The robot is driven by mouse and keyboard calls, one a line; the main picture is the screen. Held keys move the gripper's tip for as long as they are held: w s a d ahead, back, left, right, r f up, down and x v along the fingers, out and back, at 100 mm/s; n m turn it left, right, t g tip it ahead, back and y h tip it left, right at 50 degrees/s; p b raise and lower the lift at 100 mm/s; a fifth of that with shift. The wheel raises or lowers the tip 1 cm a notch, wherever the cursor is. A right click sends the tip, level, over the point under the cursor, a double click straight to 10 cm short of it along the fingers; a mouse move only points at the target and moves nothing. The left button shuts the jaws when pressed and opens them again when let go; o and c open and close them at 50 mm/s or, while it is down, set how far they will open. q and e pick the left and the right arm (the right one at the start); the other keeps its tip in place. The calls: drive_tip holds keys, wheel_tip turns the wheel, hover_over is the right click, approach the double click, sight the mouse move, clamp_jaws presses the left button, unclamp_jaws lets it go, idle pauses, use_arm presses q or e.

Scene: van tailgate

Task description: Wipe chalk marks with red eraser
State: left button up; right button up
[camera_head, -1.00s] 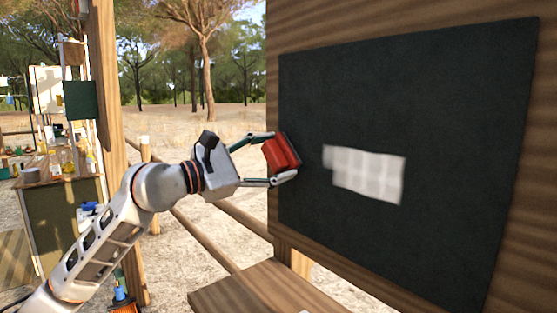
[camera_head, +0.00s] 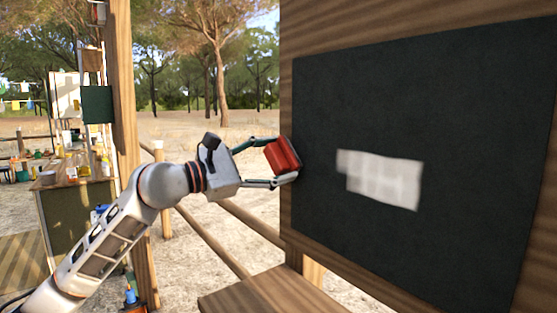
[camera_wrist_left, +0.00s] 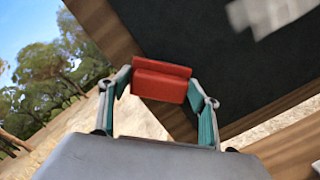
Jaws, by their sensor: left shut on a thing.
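My left gripper (camera_head: 274,162) is shut on the red eraser (camera_head: 282,156), which has a dark pad on the side facing the board. The eraser sits at the left edge of the dark chalkboard (camera_head: 460,110); I cannot tell whether it touches the surface. White chalk marks (camera_head: 385,180) form a pale block of patches right of the eraser, apart from it. In the left wrist view the eraser (camera_wrist_left: 162,80) is between both fingers, and the chalk marks (camera_wrist_left: 268,12) show at the top right. My right gripper is not in view.
The chalkboard is fixed on a wooden panel (camera_head: 310,35). A wooden ledge (camera_head: 265,290) juts out below it. A wooden post (camera_head: 125,120) and a cluttered table (camera_head: 85,212) stand at the left. Wooden rails (camera_head: 215,240) run behind my arm.

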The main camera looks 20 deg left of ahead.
use_arm(q)
drive_tip(key=v, duration=0.2)
drive_tip(key=shift+s+a+r, duration=0.1)
drive_tip(key=shift+s+r, duration=0.05)
drive_tip(key=shift+s, duration=0.15)
drive_tip(key=shift+s+a, duration=0.45)
drive_tip(key=shift+s, duration=0.1)
drive_tip(key=shift+s+a, duration=0.3)
drive_tip(key=shift+s, duration=0.35)
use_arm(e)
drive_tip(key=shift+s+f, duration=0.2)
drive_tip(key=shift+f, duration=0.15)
use_arm(q)
drive_tip(key=b+v, duration=0.1)
drive_tip(key=v, duration=0.2)
drive_tip(key=shift+s+d+r, duration=0.1)
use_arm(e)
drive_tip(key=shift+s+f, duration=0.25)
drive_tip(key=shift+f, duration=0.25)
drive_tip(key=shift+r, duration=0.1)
